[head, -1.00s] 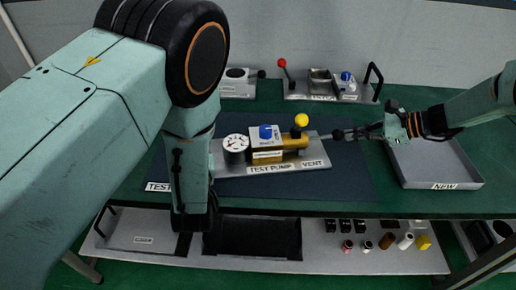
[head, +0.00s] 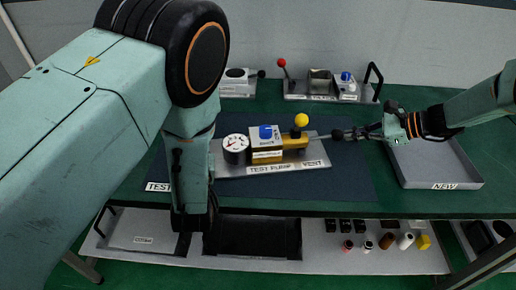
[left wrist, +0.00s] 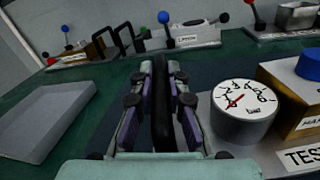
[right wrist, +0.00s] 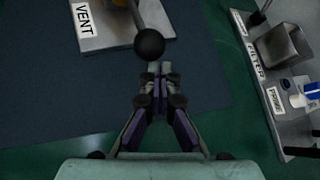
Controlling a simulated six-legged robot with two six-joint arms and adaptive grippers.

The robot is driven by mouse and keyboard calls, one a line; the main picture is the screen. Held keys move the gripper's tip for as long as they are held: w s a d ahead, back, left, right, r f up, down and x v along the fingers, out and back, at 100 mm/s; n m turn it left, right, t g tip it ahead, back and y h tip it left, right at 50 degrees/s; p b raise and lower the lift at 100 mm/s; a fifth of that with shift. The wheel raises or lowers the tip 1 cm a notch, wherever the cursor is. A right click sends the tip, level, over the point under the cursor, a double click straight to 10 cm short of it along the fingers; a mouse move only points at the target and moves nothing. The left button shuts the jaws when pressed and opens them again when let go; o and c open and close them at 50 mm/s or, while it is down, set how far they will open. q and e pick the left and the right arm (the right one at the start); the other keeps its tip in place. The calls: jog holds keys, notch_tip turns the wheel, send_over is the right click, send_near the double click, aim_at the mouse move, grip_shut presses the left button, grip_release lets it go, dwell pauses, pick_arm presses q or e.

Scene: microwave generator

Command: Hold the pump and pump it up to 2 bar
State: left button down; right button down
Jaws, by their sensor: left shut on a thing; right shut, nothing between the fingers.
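The test pump has a base plate (head: 285,168) on the dark mat, a brass body (head: 295,142), a blue knob and a yellow ball knob. Its round white gauge (head: 235,143) also shows in the left wrist view (left wrist: 243,108), with a red needle pointing lower left; I cannot read the value surely. My left gripper (left wrist: 162,72) is shut on an upright black handle (left wrist: 162,115) beside the gauge; the arm hides this in the head view. My right gripper (right wrist: 160,75) is shut and empty, its tips close to the black ball (right wrist: 150,44) of the pump rod. I cannot tell whether they touch.
A grey tray marked NEW (head: 440,165) lies at the right under my right arm. A filter fixture (head: 320,90) with a red-knobbed lever stands at the back. A lower shelf (head: 330,252) holds small parts. The mat (head: 350,190) in front of the pump is clear.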

aim_at(340, 135)
jog(key=shift+s+a, duration=0.1)
jog(key=shift+a, duration=0.7)
jog(key=shift+s+a, duration=0.15)
jog(key=shift+a, duration=0.5)
jog(key=shift+r, duration=0.1)
jog(key=shift+s+a, duration=0.15)
jog(key=shift+a, duration=0.7)
jog(key=shift+s+a, duration=0.1)
jog(key=shift+a, duration=0.4)
jog(key=shift+w+d, duration=0.2)
jog(key=shift+d, duration=0.8)
jog(key=shift+w+d, duration=0.15)
jog(key=shift+d, duration=0.85)
jog(key=shift+w+d, duration=0.2)
jog(key=shift+d, duration=0.8)
